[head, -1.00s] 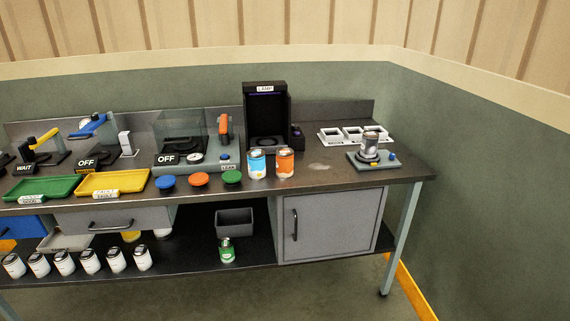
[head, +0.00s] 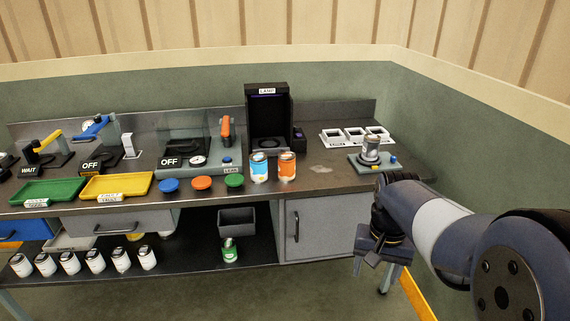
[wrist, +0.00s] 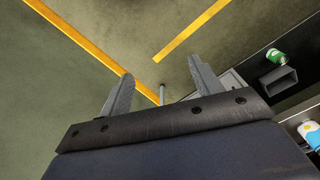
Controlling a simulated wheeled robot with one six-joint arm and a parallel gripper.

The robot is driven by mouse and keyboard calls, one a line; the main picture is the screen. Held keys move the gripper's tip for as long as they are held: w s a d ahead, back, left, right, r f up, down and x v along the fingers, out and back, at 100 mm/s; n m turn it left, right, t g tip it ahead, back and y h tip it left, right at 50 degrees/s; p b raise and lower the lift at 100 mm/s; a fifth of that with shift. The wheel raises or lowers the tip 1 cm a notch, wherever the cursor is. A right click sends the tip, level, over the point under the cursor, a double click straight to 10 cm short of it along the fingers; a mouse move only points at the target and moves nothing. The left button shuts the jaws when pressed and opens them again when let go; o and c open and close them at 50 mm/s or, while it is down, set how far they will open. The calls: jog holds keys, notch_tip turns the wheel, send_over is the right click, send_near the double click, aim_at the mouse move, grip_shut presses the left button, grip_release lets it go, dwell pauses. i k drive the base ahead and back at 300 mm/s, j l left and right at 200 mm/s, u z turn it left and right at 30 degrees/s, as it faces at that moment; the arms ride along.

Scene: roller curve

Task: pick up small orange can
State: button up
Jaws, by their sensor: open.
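The small orange can (head: 287,167) stands upright on the bench top near its front edge. It is orange with a pale lower band and a metal lid. A blue and white can (head: 259,168) stands just left of it. My gripper (head: 367,272) hangs in front of the bench at the right, below the bench top and well apart from the orange can. In the wrist view my gripper (wrist: 160,85) is open and empty, with floor behind its two fingers. The orange can is not seen in the wrist view.
Blue, orange and green round lids (head: 202,183) lie left of the cans. A black lamp box (head: 268,105) stands behind them. A small device with a metal can (head: 371,151) is at the right. A green can (head: 229,250) is on the lower shelf, also in the wrist view (wrist: 276,57).

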aim_at(286, 159)
jog(key=i+u, duration=0.4)
jog(key=i, duration=1.65)
jog(key=j, duration=0.05)
